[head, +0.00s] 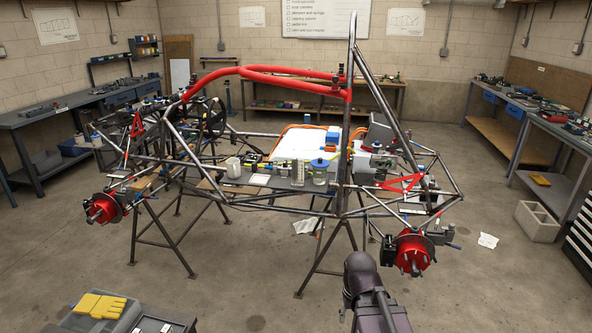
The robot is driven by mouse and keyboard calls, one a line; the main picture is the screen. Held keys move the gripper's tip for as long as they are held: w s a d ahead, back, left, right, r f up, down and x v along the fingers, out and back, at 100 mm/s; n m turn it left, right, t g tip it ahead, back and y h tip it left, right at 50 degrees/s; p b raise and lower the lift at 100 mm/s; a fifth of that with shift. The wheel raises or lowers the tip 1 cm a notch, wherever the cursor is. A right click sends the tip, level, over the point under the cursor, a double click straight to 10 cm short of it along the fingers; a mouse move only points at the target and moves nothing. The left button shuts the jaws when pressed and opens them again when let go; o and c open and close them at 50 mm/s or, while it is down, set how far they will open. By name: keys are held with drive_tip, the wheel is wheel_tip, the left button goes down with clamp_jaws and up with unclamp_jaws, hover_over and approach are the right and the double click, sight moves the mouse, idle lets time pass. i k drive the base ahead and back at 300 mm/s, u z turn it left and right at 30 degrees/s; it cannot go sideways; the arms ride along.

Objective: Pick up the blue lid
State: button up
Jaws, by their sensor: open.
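A small blue lid (319,163) sits on top of a clear jar (320,177). The jar stands on the grey shelf inside the tube chassis (282,203), a little left of the tall upright tube. A dark part of my arm shows at the bottom, right of centre, well in front of the chassis and apart from the lid. My gripper's fingers do not show.
A white box (300,146), a white mug (233,167) and several small items crowd round the jar. A red padded tube (290,80) crosses above. Red brake discs (414,252) stick out at the chassis ends. Yellow gloves (98,304) lie front left. The front floor is mostly clear.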

sight(320, 163)
drive_tip(key=u, duration=0.25)
drive_tip(key=k, duration=0.5)
drive_tip(key=u, duration=0.75)
drive_tip(key=k, duration=0.65)
drive_tip(key=u, duration=0.5)
drive_tip(key=i, duration=1.35)
drive_tip(key=z, duration=0.6)
drive_tip(key=i, duration=0.6)
drive_tip(key=z, duration=1)
drive_tip(key=i, duration=0.7)
drive_tip(key=z, duration=0.35)
